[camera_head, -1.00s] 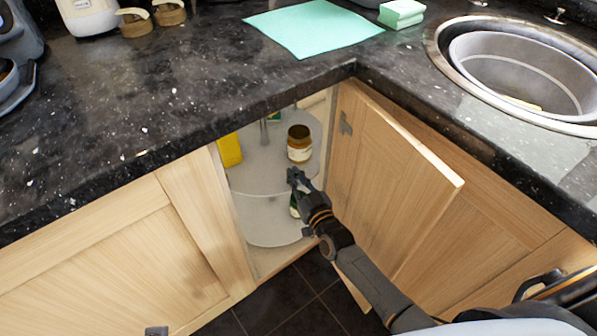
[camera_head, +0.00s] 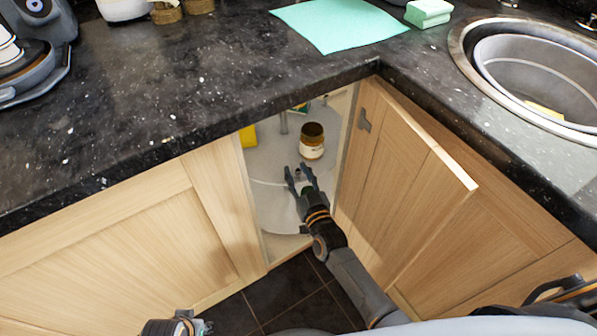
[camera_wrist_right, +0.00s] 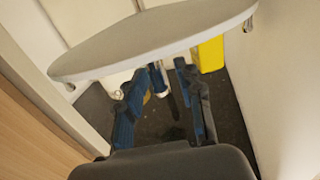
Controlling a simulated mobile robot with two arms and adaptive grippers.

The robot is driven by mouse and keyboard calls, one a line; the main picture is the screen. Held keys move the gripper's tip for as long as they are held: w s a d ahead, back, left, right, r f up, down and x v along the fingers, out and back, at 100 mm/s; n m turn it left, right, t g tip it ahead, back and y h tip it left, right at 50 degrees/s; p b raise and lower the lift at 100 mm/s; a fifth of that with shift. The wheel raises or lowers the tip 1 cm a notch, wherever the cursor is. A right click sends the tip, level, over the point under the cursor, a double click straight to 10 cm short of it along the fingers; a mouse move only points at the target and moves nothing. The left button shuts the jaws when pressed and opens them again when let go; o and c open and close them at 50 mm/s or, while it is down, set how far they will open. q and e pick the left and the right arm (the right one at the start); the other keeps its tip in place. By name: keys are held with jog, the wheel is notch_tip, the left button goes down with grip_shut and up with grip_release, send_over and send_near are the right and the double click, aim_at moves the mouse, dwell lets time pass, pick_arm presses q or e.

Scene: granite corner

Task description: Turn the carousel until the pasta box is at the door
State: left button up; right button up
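The carousel is in the corner cupboard, with a grey round upper tray (camera_head: 270,160) and part of a lower tray (camera_head: 278,210) in sight. A yellow item (camera_head: 247,136), perhaps the pasta box, stands at the left, partly hidden by the counter and cabinet front. A yellow item (camera_wrist_right: 211,54) also shows under the tray edge (camera_wrist_right: 160,42) in the right wrist view. A brown jar (camera_head: 312,141) with a pale label stands on the upper tray. My right gripper (camera_head: 299,173) is open and empty in the doorway, in front of the jar. My left gripper (camera_head: 178,327) barely shows at the bottom edge.
The cupboard door (camera_head: 410,185) stands open on the right, close to my right arm. The dark counter (camera_head: 190,110) overhangs the opening and hides its back. A mint cloth (camera_head: 340,25) and a sink (camera_head: 540,75) are above. Dark floor tiles (camera_head: 295,290) are clear below.

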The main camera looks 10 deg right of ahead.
jog(key=shift+w, duration=0.1)
jog(key=s+d, duration=0.1)
jog(key=s, duration=1.1)
jog(key=shift+d, duration=0.35)
